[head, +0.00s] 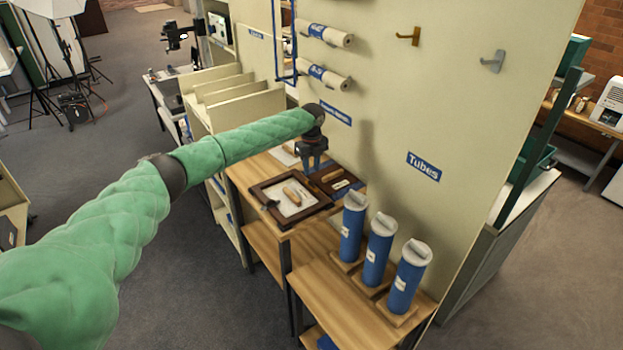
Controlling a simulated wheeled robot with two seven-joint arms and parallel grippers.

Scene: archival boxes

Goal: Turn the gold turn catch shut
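My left gripper (313,166), with blue fingers, points down over the back of the wooden table. Its two fingers look apart, with nothing visible between them. Just below and to its right is a dark brown case (351,189) with a tan piece and a white label on it. In front of it lies a dark-framed tray (262,190) with a pale inside and a tan object (292,197). I cannot make out a gold turn catch on either; it is too small or hidden by the gripper. My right gripper is not in view.
Three blue tubes (379,250) with grey lids stand on the lower wooden table (335,303) at right. The cream wall panel (400,110) rises close behind, with rolled tubes (325,34), a gold-coloured hook (409,36) and a grey hook (493,61). Carpet at left is open.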

